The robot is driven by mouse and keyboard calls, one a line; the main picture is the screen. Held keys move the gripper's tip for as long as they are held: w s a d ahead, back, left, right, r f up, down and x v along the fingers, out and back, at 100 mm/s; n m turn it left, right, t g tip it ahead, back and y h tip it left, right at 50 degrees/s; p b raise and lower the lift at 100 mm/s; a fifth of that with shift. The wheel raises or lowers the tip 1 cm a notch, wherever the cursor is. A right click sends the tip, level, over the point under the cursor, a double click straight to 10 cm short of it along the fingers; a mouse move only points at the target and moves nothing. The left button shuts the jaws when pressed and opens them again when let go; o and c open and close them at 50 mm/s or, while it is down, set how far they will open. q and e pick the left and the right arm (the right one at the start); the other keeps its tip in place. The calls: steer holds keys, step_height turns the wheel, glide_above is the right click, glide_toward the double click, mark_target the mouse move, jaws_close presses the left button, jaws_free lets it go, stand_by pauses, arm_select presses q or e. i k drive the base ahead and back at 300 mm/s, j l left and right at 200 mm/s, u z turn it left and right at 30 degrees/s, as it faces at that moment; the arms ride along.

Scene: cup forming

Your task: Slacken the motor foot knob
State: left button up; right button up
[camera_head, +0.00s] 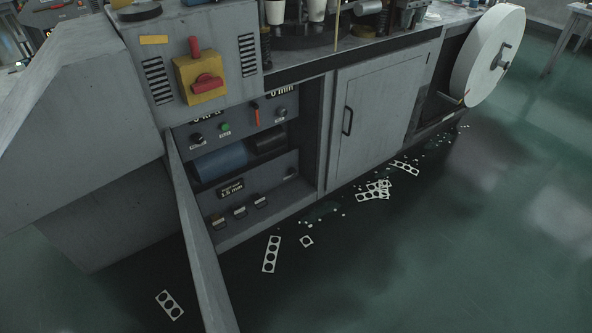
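An open bay in the grey machine's front holds a blue motor-like cylinder (221,160) with a dark cylinder (269,141) to its right. Below them is a grey panel with a small dark display (231,188) that seems to read 1.5 mm. A small dark knob (291,174) sits at the panel's right end; I cannot tell for sure that it is the motor foot knob. Several small levers or clamps (240,212) line the panel's lower part. Neither of my grippers is in view.
A grey door-like panel (200,240) juts out left of the bay. A closed cabinet door (375,115) is to the right. Punched scraps (271,254) litter the green floor.

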mark_target(292, 171)
steer(key=i+l+u, duration=0.15)
steer(key=l, duration=0.2)
steer(key=i+l+u, duration=0.2)
steer(key=l, duration=0.15)
steer(key=i+l+u, duration=0.15)
steer(key=l, duration=0.2)
steer(key=l+u, duration=0.15)
steer(key=l, duration=0.2)
steer(key=i+l+u, duration=0.2)
steer(key=l, duration=0.25)
